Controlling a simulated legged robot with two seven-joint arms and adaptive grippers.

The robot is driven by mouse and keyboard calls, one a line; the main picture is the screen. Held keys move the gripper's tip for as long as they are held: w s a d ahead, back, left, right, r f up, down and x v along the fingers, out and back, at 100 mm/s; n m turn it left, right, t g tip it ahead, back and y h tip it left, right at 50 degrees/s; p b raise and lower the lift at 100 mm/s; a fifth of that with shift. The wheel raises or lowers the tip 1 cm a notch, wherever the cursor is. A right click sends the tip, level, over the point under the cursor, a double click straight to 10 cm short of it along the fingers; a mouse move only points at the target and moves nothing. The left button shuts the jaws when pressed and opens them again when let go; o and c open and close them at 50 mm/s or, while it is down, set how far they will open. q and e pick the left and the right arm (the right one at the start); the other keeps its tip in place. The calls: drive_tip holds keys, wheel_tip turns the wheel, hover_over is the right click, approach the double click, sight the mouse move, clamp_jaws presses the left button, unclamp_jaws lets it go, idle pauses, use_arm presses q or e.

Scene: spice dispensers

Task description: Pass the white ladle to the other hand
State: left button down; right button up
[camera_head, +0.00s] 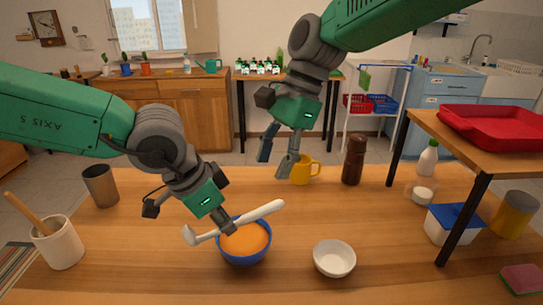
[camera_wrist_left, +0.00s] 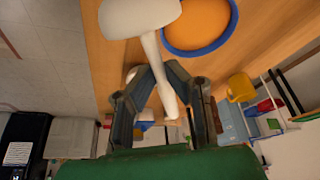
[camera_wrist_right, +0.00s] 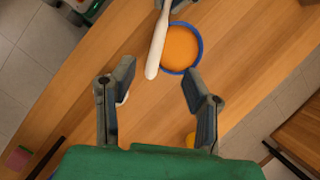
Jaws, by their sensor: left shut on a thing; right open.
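The white ladle (camera_head: 246,219) is held over the blue bowl of orange soup (camera_head: 240,258), its handle end up to the right and its head to the left. My left gripper (camera_head: 230,229) is shut on the ladle's handle. In the left wrist view the ladle (camera_wrist_left: 152,45) runs between the fingers (camera_wrist_left: 158,78), with its wide head near the bowl (camera_wrist_left: 200,50). My right gripper (camera_head: 276,162) is open and empty, above and behind the bowl. In the right wrist view, the ladle's handle end (camera_wrist_right: 154,60) lies beyond the open fingers (camera_wrist_right: 157,85).
A white bowl (camera_head: 334,259) stands right of the blue bowl. A yellow mug (camera_head: 305,170) and brown grinder (camera_head: 353,160) stand behind. A grey cup (camera_head: 100,186) and utensil crock (camera_head: 58,244) are at left. A raised shelf with a red tray (camera_head: 490,125) is at right.

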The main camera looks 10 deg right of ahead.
use_arm(q)
drive_tip(key=shift+d, duration=0.1)
use_arm(e)
drive_tip(key=x, duration=1.1)
drive_tip(key=shift+a+f, duration=0.15)
drive_tip(key=shift+a, duration=0.4)
clamp_jaws()
use_arm(q)
drive_tip(key=c, duration=1.5)
unclamp_jaws()
